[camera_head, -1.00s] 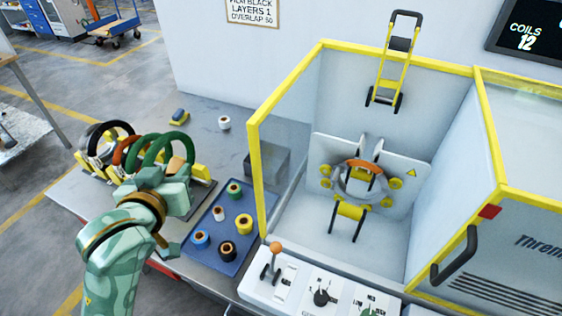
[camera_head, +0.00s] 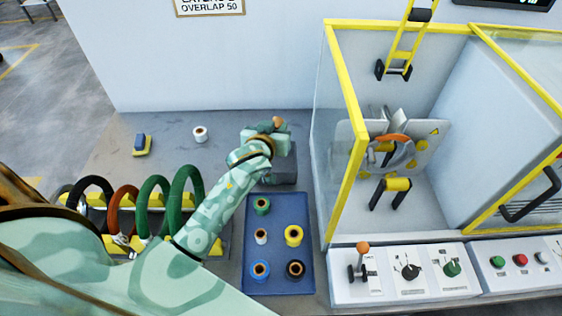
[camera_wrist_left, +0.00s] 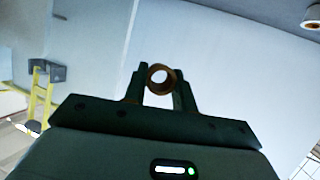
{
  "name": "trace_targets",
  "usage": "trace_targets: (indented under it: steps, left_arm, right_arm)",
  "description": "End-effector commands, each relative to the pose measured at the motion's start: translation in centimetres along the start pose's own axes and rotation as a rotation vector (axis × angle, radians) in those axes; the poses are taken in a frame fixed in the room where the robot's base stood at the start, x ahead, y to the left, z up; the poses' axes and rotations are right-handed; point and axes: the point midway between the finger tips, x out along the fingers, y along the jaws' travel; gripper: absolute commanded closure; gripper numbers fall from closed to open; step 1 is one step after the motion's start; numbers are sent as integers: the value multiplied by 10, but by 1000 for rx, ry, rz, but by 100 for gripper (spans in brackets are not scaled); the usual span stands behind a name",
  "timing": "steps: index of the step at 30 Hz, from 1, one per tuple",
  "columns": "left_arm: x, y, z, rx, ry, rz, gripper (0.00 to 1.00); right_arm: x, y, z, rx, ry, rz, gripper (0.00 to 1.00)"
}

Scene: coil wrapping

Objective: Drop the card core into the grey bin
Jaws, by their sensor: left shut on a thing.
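The card core (camera_wrist_left: 172,82) is a short brown tube, seen end-on between my fingers in the left wrist view. In the head view a small brown bit of the core (camera_head: 278,122) shows at the tip of my left gripper (camera_head: 272,130). The left gripper is shut on the core. The grey bin (camera_head: 282,179) stands on the bench behind the blue tray. My gripper appears over the bin and hides its upper part and opening. I cannot tell the height between them. My right gripper is not in view.
A blue tray (camera_head: 251,279) with several tape rolls lies in front of the bin. Several coils (camera_head: 152,204) stand in a rack at left. The yellow-framed machine (camera_head: 343,168) is close on the right. A white roll (camera_head: 200,133) and a blue-yellow block (camera_head: 141,145) sit at the back.

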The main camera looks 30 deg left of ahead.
Motion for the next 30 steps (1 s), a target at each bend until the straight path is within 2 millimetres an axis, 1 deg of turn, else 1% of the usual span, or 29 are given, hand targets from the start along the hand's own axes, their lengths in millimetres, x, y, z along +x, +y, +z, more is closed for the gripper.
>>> trace_targets:
  steps: [1, 3, 6, 11, 22, 25, 30]
  left_arm:
    - [13, -11, 9, -3, -2, -18, 100]
    - [25, -22, 21, -8, -1, -33, 100]
    - [35, -30, 31, -12, 0, -41, 100]
    - [41, -33, 44, -12, 0, -43, 100]
    - [56, -36, 87, -11, -2, -42, 100]
    - [58, -36, 91, -12, -2, -42, 100]
    - [57, -36, 90, -12, 0, -42, 100]
  right_arm:
    - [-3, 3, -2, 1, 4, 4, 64]
    - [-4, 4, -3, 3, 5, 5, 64]
    - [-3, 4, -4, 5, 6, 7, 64]
    - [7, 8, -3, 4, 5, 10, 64]
    - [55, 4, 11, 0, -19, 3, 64]
    - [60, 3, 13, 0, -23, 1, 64]
    - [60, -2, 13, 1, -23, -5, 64]
